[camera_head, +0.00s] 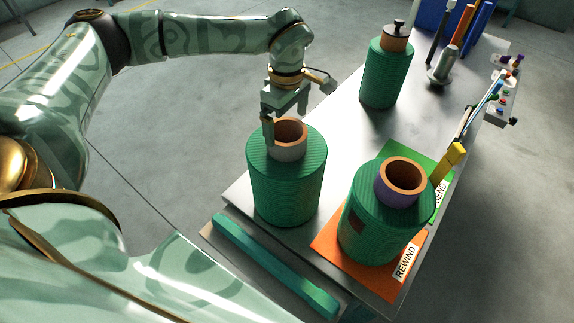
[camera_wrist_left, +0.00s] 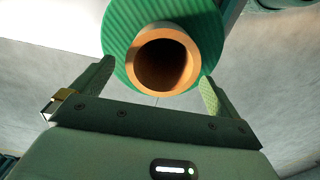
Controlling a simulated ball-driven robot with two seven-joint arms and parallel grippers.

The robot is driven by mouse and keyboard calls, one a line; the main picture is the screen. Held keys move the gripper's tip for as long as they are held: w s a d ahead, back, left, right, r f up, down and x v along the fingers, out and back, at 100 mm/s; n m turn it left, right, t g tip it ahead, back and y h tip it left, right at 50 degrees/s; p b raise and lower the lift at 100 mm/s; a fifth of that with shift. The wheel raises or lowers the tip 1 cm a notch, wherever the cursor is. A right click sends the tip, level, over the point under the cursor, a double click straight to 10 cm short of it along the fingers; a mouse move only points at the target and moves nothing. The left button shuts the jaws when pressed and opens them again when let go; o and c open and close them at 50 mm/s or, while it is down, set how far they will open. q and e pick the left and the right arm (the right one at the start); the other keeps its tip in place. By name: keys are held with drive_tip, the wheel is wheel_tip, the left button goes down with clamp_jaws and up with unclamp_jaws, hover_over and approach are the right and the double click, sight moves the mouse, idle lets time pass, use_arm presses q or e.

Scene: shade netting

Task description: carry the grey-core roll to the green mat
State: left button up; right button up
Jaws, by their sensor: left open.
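The grey-core roll (camera_head: 286,190), wound in green netting, stands upright on the near left of the metal table. Its grey core (camera_head: 288,152) with a brown rim sticks up from the top. My left gripper (camera_head: 284,122) is open at this core. The green mat (camera_head: 418,153) lies at the table's right side, partly hidden by another roll. My right gripper is out of view.
A purple-core roll (camera_head: 380,225) stands on the orange REWIND mat (camera_head: 332,243), beside the green mat. A brown-core roll (camera_head: 386,75) with a black knob stands farther back. A yellow-ended object (camera_head: 450,160) overlaps the green mat. Bare table (camera_head: 345,135) lies between the rolls.

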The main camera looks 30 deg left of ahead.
sight(287, 135)
use_arm(q)
wheel_tip(287, 135, down, 5)
drive_tip(key=shift+s+d+f+b, duration=0.1)
drive_tip(key=shift+s+b, duration=0.05)
drive_tip(key=shift+b, duration=0.3)
drive_tip(key=c, duration=1.8)
drive_tip(key=shift+r, duration=0.25)
drive_tip(key=shift+c, duration=0.8)
